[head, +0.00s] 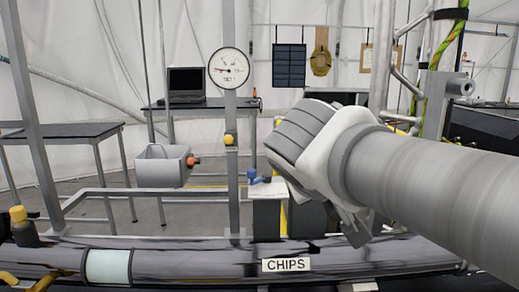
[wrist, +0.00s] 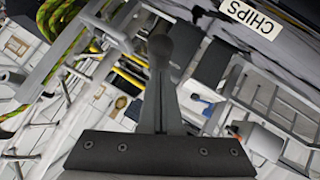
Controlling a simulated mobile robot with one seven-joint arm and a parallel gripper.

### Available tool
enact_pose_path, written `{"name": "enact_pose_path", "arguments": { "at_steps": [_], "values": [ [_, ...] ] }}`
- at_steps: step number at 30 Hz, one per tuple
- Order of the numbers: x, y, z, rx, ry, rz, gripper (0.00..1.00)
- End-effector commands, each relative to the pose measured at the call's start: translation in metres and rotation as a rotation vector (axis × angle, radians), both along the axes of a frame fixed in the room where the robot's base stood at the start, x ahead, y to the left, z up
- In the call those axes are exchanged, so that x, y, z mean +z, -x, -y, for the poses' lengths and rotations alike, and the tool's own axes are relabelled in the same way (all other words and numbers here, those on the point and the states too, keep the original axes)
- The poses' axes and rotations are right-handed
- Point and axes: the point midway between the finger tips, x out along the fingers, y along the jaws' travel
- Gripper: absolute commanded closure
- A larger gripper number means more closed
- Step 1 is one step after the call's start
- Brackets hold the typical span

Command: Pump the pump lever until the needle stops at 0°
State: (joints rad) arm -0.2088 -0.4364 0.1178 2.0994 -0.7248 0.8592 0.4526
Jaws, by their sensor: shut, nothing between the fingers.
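A round white gauge (head: 229,68) stands on an upright metal post in the head view. Its thin needle seems to point left of centre, but the scale is too small to read. I cannot pick out the pump lever for certain in either view. My gripper (head: 356,232) is partly hidden behind my wrist in the head view, pointing down at the right of centre. In the wrist view my gripper (wrist: 160,55) has its fingers together, with nothing held between them.
A dark horizontal pipe with a CHIPS label (head: 286,265) crosses the front. A yellow knob (head: 229,139) sits on the gauge post. A grey bin (head: 162,168), a table with a laptop (head: 186,82) and metal frames stand behind. Pipes and a cable crowd the right.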

Motion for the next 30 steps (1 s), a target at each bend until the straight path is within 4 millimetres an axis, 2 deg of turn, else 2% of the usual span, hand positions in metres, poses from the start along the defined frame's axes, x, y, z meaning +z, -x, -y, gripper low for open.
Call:
{"name": "enact_pose_path", "arguments": {
  "at_steps": [1,7,30],
  "values": [
    [-0.013,0.0012,0.0016,-0.005,0.0,0.007,1.0],
    [-0.0192,0.002,0.0019,-0.006,0.0,0.048,1.0],
    [-0.0208,0.0023,0.0017,-0.005,0.0,0.077,1.0]
  ]
}}
